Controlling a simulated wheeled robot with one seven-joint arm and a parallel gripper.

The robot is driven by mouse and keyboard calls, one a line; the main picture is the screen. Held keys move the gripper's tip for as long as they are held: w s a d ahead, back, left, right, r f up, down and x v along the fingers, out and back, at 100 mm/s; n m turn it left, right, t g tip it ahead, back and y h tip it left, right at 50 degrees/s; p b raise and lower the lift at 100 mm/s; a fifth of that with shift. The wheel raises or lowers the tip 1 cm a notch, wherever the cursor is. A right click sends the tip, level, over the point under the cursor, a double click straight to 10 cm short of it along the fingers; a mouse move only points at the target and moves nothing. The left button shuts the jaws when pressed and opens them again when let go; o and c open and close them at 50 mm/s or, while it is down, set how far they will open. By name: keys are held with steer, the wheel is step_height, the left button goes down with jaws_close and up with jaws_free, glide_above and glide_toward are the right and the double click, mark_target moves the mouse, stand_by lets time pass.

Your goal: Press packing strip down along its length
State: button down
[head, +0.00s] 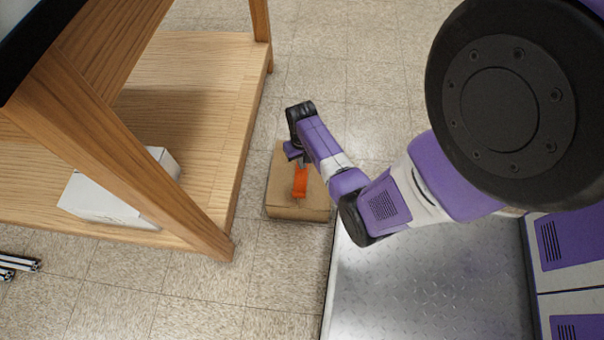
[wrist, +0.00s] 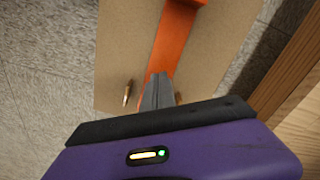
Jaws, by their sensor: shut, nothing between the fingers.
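The packing strip is an orange band (wrist: 176,38) running along the top of a cardboard box (wrist: 128,50). In the head view the orange strip (head: 300,183) lies on the box (head: 298,212), which stands on the floor beside the wooden table. My gripper (wrist: 160,76) is shut and empty, its fingertips over the near part of the strip in the wrist view. I cannot tell whether the fingertips touch it. The strip's near end is hidden behind my fingers, and my arm covers part of the box in the head view.
A wooden table (head: 215,180) with a lower shelf stands left of the box, its leg close by. A white box (head: 105,205) sits on that shelf. Metal extrusions (head: 15,265) lie at the far left. A small brown piece (wrist: 127,92) shows on the cardboard box.

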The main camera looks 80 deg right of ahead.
steer(key=shift+f+b, duration=0.6)
steer(key=shift+f, duration=0.25)
stand_by(0.3)
steer(key=shift+f, duration=0.1)
stand_by(1.3)
steer(key=shift+r+p, duration=0.95)
steer(key=shift+p, duration=0.35)
steer(key=shift+d, duration=0.1)
steer(key=shift+d+f, duration=0.1)
steer(key=shift+d, duration=0.2)
steer(key=shift+w+d+b, duration=0.15)
steer(key=shift+d+b, duration=0.4)
steer(key=shift+d, duration=0.75)
steer(key=shift+w+d+b, duration=0.1)
steer(key=shift+d+b, duration=0.4)
steer(key=shift+d, duration=0.8)
